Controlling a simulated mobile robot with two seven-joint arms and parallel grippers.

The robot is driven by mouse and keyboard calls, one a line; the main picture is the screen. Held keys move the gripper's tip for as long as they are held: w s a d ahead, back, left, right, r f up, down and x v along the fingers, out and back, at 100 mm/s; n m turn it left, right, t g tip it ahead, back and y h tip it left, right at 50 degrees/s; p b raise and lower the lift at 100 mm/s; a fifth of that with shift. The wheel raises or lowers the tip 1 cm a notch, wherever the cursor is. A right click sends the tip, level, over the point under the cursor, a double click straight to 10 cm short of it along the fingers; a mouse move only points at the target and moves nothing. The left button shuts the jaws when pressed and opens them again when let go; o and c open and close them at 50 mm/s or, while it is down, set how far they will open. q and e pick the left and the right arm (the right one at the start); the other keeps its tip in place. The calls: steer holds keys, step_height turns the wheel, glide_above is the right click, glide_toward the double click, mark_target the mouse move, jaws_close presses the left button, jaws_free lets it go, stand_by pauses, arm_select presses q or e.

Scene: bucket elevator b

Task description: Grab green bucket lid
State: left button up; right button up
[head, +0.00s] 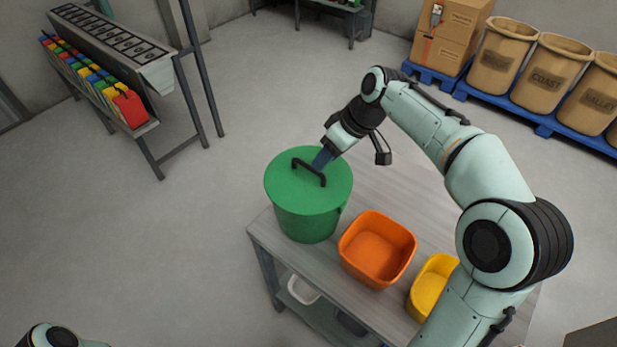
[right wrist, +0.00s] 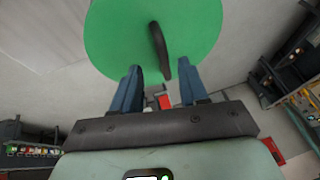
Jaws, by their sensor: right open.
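A green bucket (head: 306,222) stands upright on the grey table, closed by a flat green lid (head: 285,185) with a dark arched handle (head: 309,172). My right gripper (head: 321,162) is at the lid, close to the handle's right side. In the right wrist view, the lid (right wrist: 120,40) fills the top middle and its handle (right wrist: 158,50) points down between the two blue fingers of my right gripper (right wrist: 160,78). The fingers are apart, with gaps on both sides of the handle. My left gripper is not in view; only part of my left arm shows at the bottom left.
An orange bin (head: 377,250) and a yellow bin (head: 432,287) stand on the table (head: 330,283) right of the bucket. A white container (head: 303,289) is on the lower shelf. Labelled sacks (head: 548,78) and boxes (head: 452,35) are on blue pallets at the back right. The floor left of the table is clear.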

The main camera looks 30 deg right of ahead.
mark_target(308, 173)
steer(key=x, duration=0.4)
steer(key=shift+a+f, duration=0.3)
steer(key=shift+f, duration=0.05)
jaws_close()
